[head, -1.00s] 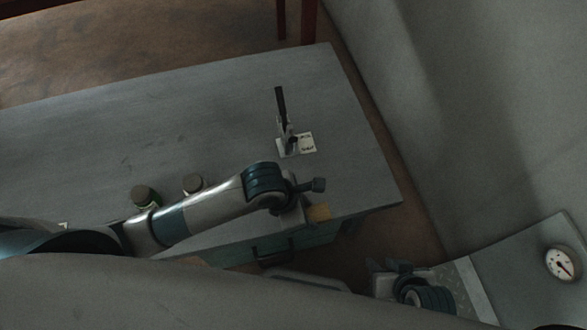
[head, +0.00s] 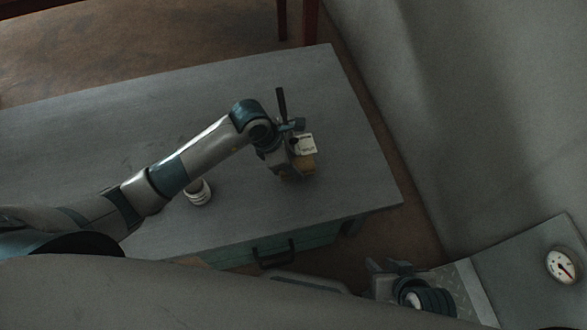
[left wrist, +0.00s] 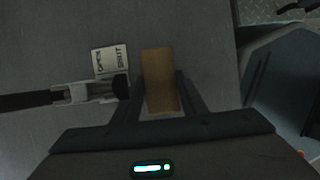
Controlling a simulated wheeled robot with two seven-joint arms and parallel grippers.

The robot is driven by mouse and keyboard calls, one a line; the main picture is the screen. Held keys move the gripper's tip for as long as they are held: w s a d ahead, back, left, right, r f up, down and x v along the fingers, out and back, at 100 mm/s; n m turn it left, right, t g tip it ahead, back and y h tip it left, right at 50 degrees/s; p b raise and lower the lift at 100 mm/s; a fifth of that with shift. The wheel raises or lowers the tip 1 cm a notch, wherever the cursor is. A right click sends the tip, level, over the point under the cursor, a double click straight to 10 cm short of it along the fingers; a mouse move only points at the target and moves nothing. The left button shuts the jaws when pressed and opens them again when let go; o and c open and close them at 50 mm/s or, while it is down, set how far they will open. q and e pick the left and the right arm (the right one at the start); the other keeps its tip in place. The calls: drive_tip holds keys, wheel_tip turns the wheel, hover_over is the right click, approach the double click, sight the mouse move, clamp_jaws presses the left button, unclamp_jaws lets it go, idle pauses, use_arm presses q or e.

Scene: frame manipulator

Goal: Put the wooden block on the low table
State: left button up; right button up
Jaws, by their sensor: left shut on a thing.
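The wooden block (head: 305,164) is light brown and is held in my left gripper (head: 292,170), over the right part of the grey table (head: 230,95). In the left wrist view the block (left wrist: 159,80) stands between the two dark fingers of the left gripper (left wrist: 160,95), which are shut on it. I cannot tell whether the block touches the tabletop. My right gripper (head: 390,268) is at the lower right, off the table, and its finger gap is unclear.
A toggle clamp with a dark handle (head: 282,103) and a white open/shut label (head: 306,145) is close to the block. A white jar (head: 199,193) stands beside my left arm. A drawer handle (head: 277,255) is on the table's front. The table's far left surface is clear.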

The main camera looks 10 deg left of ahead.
use_arm(q)
drive_tip(key=shift+f, duration=0.1)
drive_tip(key=shift+f, duration=1.65)
drive_tip(key=o, duration=1.1)
drive_tip(key=shift+f, duration=0.1)
drive_tip(key=shift+r, duration=0.2)
